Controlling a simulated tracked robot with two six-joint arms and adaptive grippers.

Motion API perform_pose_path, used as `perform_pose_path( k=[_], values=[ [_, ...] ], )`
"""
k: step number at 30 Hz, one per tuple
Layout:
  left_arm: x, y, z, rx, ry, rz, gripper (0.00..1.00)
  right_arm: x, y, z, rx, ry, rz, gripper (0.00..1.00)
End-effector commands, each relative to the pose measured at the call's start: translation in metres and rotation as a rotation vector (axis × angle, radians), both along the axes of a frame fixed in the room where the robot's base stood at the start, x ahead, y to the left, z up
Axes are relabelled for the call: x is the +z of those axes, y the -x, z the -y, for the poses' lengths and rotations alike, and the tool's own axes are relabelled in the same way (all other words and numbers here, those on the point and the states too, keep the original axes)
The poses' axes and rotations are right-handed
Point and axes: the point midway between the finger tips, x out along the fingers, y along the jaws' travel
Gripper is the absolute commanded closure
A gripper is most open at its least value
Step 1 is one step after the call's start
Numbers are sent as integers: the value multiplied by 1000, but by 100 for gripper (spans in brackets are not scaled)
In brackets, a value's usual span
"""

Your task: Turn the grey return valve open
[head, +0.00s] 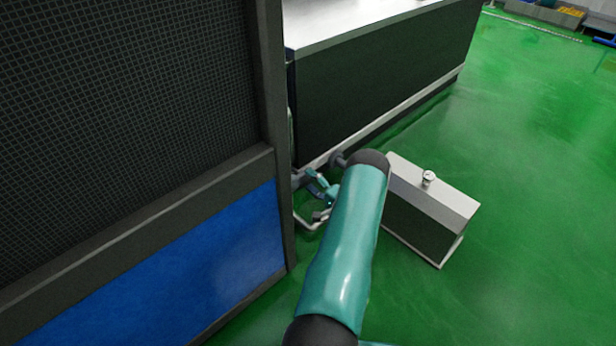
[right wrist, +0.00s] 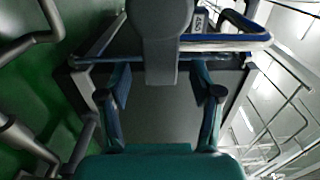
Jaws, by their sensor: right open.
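My right gripper (head: 320,188) is low beside the panel's edge in the head view, partly hidden by my teal forearm. In the right wrist view, my right gripper (right wrist: 161,78) is open, its two fingers spread apart. A grey rounded part with a narrow stem, which looks like the return valve's handle (right wrist: 160,32), is at the top centre. Its stem reaches down between the fingertips in the picture, with gaps on both sides. I cannot tell how deep it sits between them. The valve cannot be made out clearly in the head view. My left gripper is not in view.
A mesh panel (head: 120,110) with a blue lower part (head: 170,290) stands close on the left. A long dark cabinet (head: 380,85) runs behind the gripper. A low box (head: 410,222) with a gauge (head: 428,178) stands right of my forearm. Green floor (head: 540,200) is open farther right.

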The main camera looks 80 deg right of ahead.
Motion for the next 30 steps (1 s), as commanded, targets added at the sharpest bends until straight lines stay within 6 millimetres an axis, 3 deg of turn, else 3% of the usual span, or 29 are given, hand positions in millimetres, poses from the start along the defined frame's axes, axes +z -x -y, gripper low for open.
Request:
perform_pose_path(
  k=[6, 13, 30],
  values=[
    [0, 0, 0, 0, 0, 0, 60, -1, 36, -29, -5, -3, -2, 35],
    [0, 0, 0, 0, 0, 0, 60, -1, 64, -55, -2, -2, -1, 35],
    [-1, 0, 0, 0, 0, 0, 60, -1, 72, -64, 1, -1, -1, 35]
  ],
)
